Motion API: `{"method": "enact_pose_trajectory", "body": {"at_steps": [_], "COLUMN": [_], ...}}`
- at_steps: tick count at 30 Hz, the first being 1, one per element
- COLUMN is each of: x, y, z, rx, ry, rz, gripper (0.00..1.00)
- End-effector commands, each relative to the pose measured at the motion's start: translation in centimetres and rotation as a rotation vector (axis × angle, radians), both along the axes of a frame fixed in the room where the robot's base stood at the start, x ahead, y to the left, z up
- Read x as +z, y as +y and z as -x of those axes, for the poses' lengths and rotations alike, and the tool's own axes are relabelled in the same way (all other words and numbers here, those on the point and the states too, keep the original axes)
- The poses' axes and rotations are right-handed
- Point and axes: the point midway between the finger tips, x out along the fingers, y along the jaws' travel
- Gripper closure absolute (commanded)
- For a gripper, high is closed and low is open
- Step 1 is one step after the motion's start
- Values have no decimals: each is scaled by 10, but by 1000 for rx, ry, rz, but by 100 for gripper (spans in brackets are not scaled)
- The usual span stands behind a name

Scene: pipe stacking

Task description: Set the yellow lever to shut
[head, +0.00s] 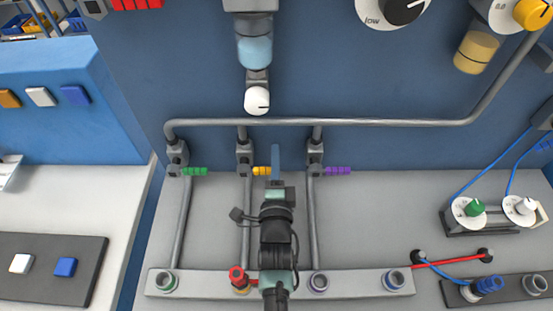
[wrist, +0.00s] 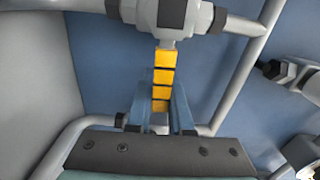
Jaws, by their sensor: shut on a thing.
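The yellow lever (head: 261,170) sticks out to the right of the middle grey valve (head: 244,158), across the line of its pipe. In the wrist view the segmented yellow lever (wrist: 164,68) runs from the valve body at the top down between the blue fingers. My gripper (head: 275,158) is at the lever's outer end in the head view. In the wrist view my gripper (wrist: 160,102) has a finger on each side of the lever and is shut on its outer end. The lever's tip is partly hidden by the fingers.
The green lever (head: 194,171) is on the left valve and the purple lever (head: 338,171) on the right valve, both close by. A grey pipe (head: 350,122) runs above along the blue wall. A white knob (head: 257,100) sits above the middle valve.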

Motion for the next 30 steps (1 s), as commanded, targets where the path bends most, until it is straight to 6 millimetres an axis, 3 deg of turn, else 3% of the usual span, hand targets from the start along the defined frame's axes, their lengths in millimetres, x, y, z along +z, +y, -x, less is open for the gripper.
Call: {"method": "enact_pose_trajectory", "body": {"at_steps": [20,21,25,30], "x": [-5,-5,-5,-5], "y": [1,1,1,1], "z": [0,0,0,0], "rx": [0,0,0,0], "ry": [2,3,2,1], "rz": [-65,-65,-64,-62], "gripper": [100,78,54,51]}}
